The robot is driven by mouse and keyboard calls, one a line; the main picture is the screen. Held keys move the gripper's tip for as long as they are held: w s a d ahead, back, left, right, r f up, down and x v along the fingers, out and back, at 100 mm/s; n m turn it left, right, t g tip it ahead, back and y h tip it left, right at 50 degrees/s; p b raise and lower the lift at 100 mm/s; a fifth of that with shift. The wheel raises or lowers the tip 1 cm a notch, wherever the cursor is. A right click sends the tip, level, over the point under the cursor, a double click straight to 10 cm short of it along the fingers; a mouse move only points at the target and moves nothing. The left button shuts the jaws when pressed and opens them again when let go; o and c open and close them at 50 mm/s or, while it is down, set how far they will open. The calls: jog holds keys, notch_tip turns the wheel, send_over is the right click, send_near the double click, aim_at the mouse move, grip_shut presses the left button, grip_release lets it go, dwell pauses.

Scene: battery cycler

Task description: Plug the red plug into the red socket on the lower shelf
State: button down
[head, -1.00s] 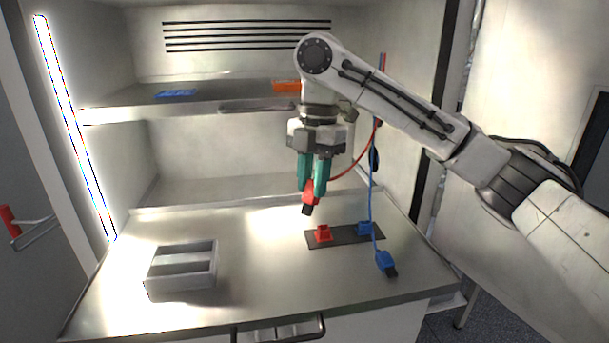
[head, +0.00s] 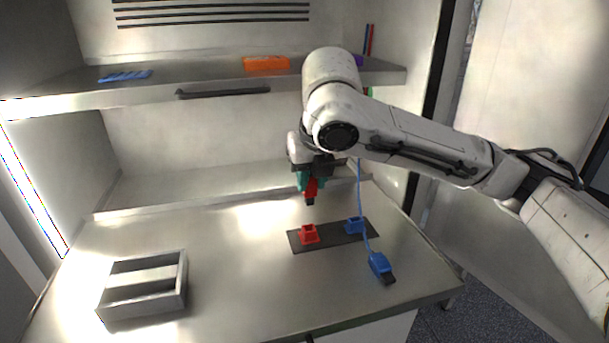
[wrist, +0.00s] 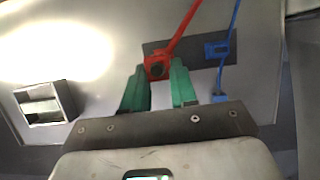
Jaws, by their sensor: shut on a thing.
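My gripper (head: 309,184) has teal fingers and is shut on the red plug (head: 311,190), whose black tip points down. In the head view the plug is apart from the red socket (head: 309,234) and appears straight above it. The red socket sits on a dark plate (head: 334,236) on the lower surface. In the wrist view the red plug (wrist: 157,68) is between the fingertips of my gripper (wrist: 159,78), with its red cable running up and right. The red socket cannot be made out there.
A blue socket (head: 355,226) shares the plate. A loose blue plug (head: 379,266) and its cable lie to the right. A grey divided tray (head: 184,281) stands at the left. The upper shelf (head: 60,101) overhangs the back, holding orange (head: 266,64) and blue (head: 124,76) items.

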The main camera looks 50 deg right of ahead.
jog(key=shift+f+b, duration=2.3)
jog(key=shift+f, duration=0.55)
jog(key=shift+f+b, duration=0.9)
jog(key=shift+f, duration=0.6)
dwell(1.4)
jog(key=c, duration=0.8)
grip_release()
jog(key=shift+r, duration=0.1)
jog(key=v, duration=1)
jog(key=shift+r, duration=0.35)
jog(key=shift+s, duration=0.15)
